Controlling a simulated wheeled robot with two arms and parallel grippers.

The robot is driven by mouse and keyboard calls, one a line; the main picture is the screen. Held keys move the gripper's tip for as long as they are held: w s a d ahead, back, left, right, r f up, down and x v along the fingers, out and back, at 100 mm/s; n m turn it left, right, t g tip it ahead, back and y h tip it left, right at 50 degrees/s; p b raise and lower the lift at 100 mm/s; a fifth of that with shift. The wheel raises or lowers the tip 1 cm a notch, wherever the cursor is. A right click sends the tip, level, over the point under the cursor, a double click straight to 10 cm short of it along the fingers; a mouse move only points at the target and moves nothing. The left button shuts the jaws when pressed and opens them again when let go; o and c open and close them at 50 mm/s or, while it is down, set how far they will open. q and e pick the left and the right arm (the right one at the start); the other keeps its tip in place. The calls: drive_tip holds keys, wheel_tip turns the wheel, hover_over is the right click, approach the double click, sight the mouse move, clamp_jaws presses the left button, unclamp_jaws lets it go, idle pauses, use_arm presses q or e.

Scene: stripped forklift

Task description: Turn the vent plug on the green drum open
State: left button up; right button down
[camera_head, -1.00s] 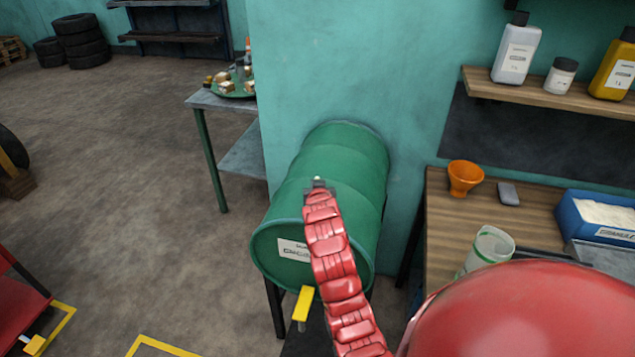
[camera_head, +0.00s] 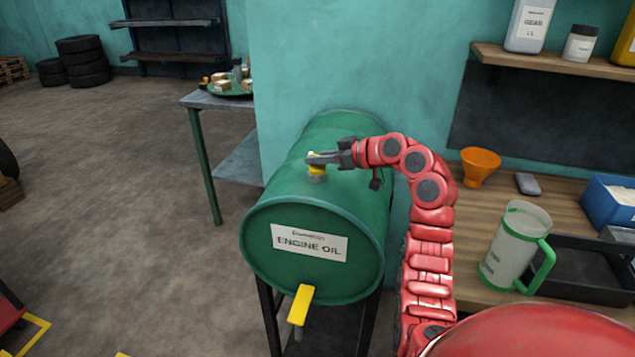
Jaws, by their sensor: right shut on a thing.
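The green drum (camera_head: 345,205) lies on its side on a dark stand, with a white "ENGINE OIL" label (camera_head: 309,242) on its front end. The yellow vent plug (camera_head: 316,168) stands on top of the drum on a small grey neck. My right gripper (camera_head: 318,159) reaches in from the right, level over the drum, and is shut on the vent plug. Its fingers cover part of the plug. My left gripper is not in view.
A yellow tap handle (camera_head: 301,303) sticks out below the label. On the right, a wooden bench (camera_head: 462,230) holds an orange funnel (camera_head: 480,166), a clear jug (camera_head: 513,245) with a green handle, and a blue bin (camera_head: 610,202). A teal wall stands behind the drum.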

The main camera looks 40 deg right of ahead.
drive_tip(key=shift+n+g+y+b, duration=1.2)
drive_tip(key=shift+n+y+b, duration=0.6)
drive_tip(key=shift+b, duration=0.6)
drive_tip(key=c, duration=0.9)
unclamp_jaws()
drive_tip(key=shift+v, duration=8.65)
drive_tip(key=shift+d+f, duration=0.1)
drive_tip(key=shift+d, duration=0.1)
